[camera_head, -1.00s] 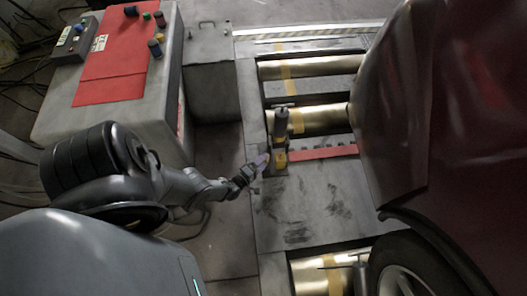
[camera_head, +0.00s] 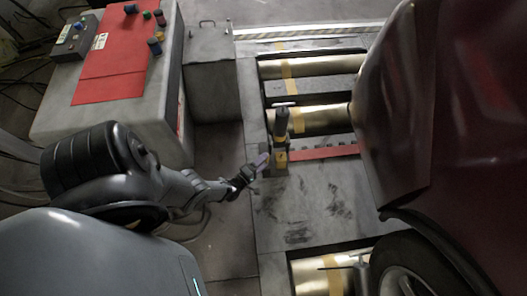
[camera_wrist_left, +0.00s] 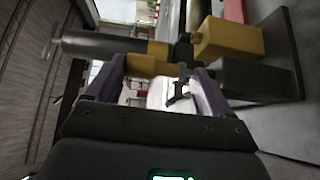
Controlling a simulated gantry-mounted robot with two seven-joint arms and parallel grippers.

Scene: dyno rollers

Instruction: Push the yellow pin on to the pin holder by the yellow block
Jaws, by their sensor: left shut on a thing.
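The yellow pin (camera_wrist_left: 147,65) is in the left wrist view, joined to or lying against a dark cylinder (camera_wrist_left: 100,45) with a thin crossbar at its far end. My left gripper (camera_wrist_left: 155,80) has its two purple fingers on either side of the yellow piece and is shut on it. The yellow block (camera_wrist_left: 228,40) sits just right of the fingers, on a dark grey bracket (camera_wrist_left: 262,78). In the head view the dark cylinder (camera_head: 282,122) stands above the yellow parts, and my left gripper (camera_head: 262,161) reaches them from the left. The pin holder is not clearly distinguishable. My right gripper is out of view.
A red toothed strip (camera_head: 322,152) runs right from the bracket. Metal rollers (camera_head: 305,67) lie behind, and a dark red car (camera_head: 430,110) stands to the right. A red-topped control cabinet (camera_head: 115,70) is at the upper left. The floor plate (camera_head: 315,205) in front is clear.

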